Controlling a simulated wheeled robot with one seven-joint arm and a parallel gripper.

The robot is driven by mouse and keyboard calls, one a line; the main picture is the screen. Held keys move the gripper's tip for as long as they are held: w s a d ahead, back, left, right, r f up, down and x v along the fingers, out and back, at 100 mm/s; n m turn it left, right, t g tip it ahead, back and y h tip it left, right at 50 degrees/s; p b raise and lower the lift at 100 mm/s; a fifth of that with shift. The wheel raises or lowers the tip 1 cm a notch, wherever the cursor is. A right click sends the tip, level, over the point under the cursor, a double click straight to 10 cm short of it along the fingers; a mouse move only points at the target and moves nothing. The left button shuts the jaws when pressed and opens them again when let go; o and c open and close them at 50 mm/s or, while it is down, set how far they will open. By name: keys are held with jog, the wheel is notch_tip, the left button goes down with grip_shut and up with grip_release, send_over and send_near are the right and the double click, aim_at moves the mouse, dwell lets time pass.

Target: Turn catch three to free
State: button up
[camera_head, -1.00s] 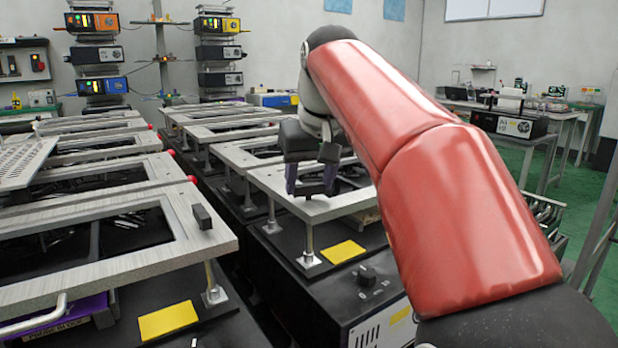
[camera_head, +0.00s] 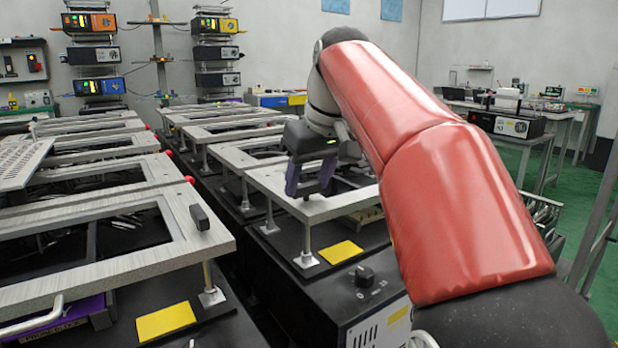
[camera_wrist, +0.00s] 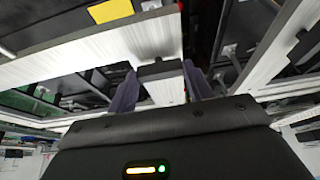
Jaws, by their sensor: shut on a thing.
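My gripper (camera_head: 309,180) is over the near left corner of the light metal frame (camera_head: 337,206) in the middle of the head view, fingers pointing down. In the wrist view my gripper (camera_wrist: 162,84) has its two purple fingers on either side of a small dark catch (camera_wrist: 160,70) on the frame's pale surface. The fingers are shut on this catch. In the head view my gripper hides it. A similar dark catch (camera_head: 200,217) stands on the neighbouring frame at left. No number shows on either catch, so I cannot tell which is three.
Yellow labels (camera_head: 341,252) (camera_head: 167,321) lie on the dark bases below the frames. A dark knob (camera_head: 364,276) stands on the base in front. More frames on posts fill the left and back. Green floor is open at the right.

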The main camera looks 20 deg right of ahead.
jog(key=o, duration=1)
jog(key=shift+v, duration=3.9)
jog(key=shift+s, duration=0.1)
